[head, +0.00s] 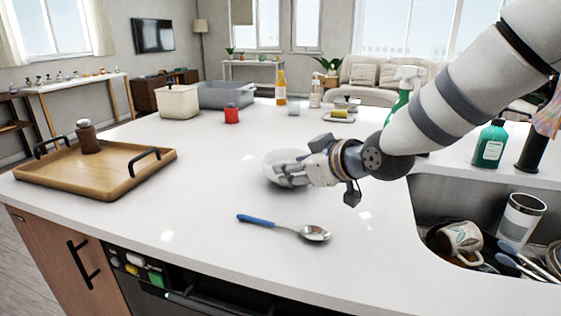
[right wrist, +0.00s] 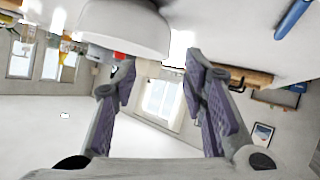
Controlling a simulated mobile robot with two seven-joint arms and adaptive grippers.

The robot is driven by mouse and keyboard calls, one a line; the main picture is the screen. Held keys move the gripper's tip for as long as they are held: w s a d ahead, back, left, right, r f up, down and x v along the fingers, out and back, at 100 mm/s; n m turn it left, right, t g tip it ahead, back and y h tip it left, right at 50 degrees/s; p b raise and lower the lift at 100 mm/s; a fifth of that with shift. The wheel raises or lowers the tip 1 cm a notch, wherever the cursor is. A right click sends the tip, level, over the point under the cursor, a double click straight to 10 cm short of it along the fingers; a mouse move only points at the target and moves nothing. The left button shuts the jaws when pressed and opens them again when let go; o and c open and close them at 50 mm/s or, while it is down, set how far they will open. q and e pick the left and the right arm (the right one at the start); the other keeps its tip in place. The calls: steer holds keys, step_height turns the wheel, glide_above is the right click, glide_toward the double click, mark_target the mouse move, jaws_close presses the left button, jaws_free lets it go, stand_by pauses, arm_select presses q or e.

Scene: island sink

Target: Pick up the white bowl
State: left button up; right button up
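The white bowl (head: 276,156) sits on the white island counter, in the middle of the head view and partly hidden behind my right gripper (head: 290,172). In the right wrist view the bowl (right wrist: 125,28) shows at the top, upside down in the picture, close to the fingertips of the right gripper (right wrist: 160,65). The two fingers are spread apart with an empty gap between them. I cannot tell whether a finger touches the bowl. My left gripper is not in view.
A blue-handled spoon (head: 285,228) lies in front of the bowl. A wooden tray (head: 125,183) with a brown bottle (head: 87,138) is at left. A sink (head: 428,205) with dishes is at right. A red jar (head: 231,115) stands behind. Counter left of the bowl is clear.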

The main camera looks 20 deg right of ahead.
mark_target(272, 171)
steer(key=shift+w+a+f+b, duration=0.2)
steer(key=shift+w+a+f, duration=0.1)
steer(key=shift+w+f, duration=0.15)
steer(key=shift+w+a+f+b, duration=0.25)
steer(key=shift+w+f, duration=0.1)
steer(key=shift+f, duration=0.2)
steer(key=b+x, duration=0.1)
steer(key=x, duration=0.6)
steer(key=shift+w+r, duration=0.15)
steer(key=shift+w, duration=0.05)
steer(key=shift+r, duration=0.15)
steer(key=shift+c, duration=0.3)
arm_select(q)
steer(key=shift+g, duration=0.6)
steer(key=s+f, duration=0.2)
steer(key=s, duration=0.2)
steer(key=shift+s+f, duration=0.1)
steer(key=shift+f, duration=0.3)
arm_select(e)
jaws_close()
